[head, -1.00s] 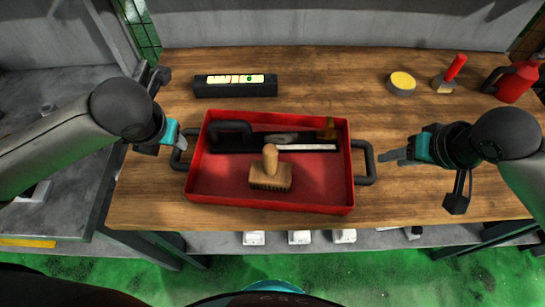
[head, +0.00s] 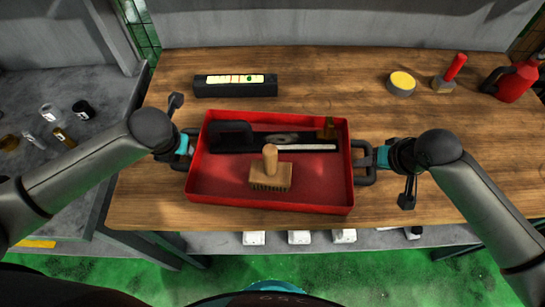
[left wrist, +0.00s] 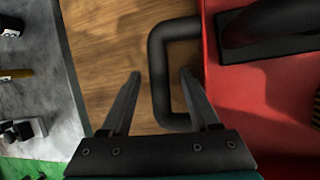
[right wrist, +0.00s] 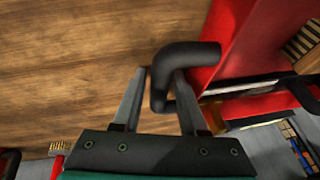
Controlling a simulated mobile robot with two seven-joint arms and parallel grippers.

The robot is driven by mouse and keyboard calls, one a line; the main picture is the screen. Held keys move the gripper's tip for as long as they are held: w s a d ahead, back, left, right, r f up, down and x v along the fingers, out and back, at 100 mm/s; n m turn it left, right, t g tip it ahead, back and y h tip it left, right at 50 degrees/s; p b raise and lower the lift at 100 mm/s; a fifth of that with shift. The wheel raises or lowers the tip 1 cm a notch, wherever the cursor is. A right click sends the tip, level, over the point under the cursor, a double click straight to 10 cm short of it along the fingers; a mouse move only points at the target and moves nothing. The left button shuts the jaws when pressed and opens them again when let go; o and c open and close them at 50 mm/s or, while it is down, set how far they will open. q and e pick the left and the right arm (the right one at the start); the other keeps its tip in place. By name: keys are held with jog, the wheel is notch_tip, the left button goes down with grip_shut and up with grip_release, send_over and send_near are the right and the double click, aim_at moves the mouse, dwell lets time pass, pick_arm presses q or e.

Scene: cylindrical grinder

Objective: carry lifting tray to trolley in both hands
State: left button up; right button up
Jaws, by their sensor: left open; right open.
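The red lifting tray (head: 320,203) lies flat on the wooden bench, with a black handle at each short side. In it are a wooden brush (head: 270,175), a black tool and a steel rule. My left gripper (head: 192,147) is at the left handle; in the left wrist view its open fingers (left wrist: 160,95) stand either side of the black handle bar (left wrist: 160,70). My right gripper (head: 370,157) is at the right handle; in the right wrist view its open fingers (right wrist: 160,90) have the handle (right wrist: 190,52) between them. Whether the fingers touch the bars I cannot tell.
A black box with a level-like strip (head: 235,87) stands behind the tray. A round tin (head: 401,83), a red-handled brush (head: 450,72) and a red can (head: 514,80) stand at the back right. A grey table (head: 60,90) with small parts is at the left.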

pick_arm(q)
jog(key=c, duration=0.7)
pick_arm(e)
grip_shut()
pick_arm(q)
grip_shut()
dwell(0.3)
jog(key=shift+w+r, duration=0.15)
jog(key=shift+r, duration=0.1)
pick_arm(e)
jog(key=shift+w+r, duration=0.15)
jog(key=shift+r, duration=0.1)
